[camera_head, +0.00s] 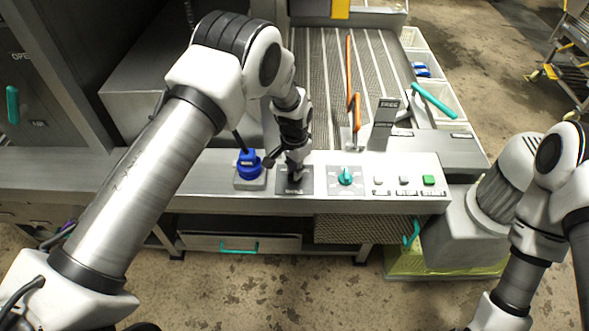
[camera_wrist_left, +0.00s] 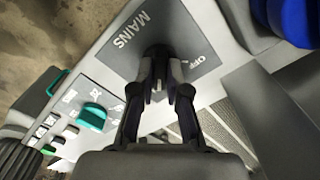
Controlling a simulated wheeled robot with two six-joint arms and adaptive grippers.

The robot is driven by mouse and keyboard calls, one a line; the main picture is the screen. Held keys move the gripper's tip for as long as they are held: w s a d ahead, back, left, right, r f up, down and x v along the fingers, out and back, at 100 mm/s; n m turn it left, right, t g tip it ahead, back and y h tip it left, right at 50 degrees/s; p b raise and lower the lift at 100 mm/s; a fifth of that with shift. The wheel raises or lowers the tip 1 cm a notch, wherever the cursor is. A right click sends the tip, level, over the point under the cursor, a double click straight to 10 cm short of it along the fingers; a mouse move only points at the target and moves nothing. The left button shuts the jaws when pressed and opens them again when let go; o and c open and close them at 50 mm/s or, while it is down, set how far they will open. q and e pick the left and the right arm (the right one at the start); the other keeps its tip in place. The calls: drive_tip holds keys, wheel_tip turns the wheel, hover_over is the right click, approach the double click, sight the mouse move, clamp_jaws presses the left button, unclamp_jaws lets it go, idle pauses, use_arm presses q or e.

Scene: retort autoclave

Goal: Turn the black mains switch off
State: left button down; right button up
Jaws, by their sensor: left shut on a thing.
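The black mains switch (camera_wrist_left: 157,55) sits on a dark grey plate (camera_wrist_left: 128,42) marked MAINS, with the word OFF beside the switch. In the head view the same plate (camera_head: 294,189) lies on the front panel, between a blue knob and a teal knob. My left gripper (camera_wrist_left: 162,92) is shut on the switch, one finger on each side. In the head view my left gripper (camera_head: 294,172) points down onto the plate and hides most of the switch. The switch's exact angle is hard to tell. My right gripper is out of view.
The blue knob (camera_head: 249,163) stands close left of the gripper. The teal knob (camera_head: 345,176) and several push buttons, one green (camera_head: 428,180), lie to the right. A grey upright sign (camera_head: 385,123) and orange-handled tools (camera_head: 352,85) are behind, by the ribbed conveyor (camera_head: 318,70).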

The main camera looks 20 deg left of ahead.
use_arm(q)
drive_tip(key=shift+f, duration=0.15)
drive_tip(key=n+b, duration=0.1)
drive_tip(key=n, duration=0.2)
drive_tip(key=shift+f+n+b, duration=0.1)
drive_tip(key=shift+n+b, duration=0.3)
drive_tip(key=n+b, duration=0.1)
drive_tip(key=n, duration=0.3)
drive_tip(key=shift+s, duration=0.1)
drive_tip(key=n+b, duration=0.1)
drive_tip(key=n, duration=0.4)
drive_tip(key=n+b, duration=0.1)
drive_tip(key=n, duration=0.3)
drive_tip(key=shift+n, duration=0.4)
drive_tip(key=c, duration=1.4)
unclamp_jaws()
drive_tip(key=shift+o, duration=1.2)
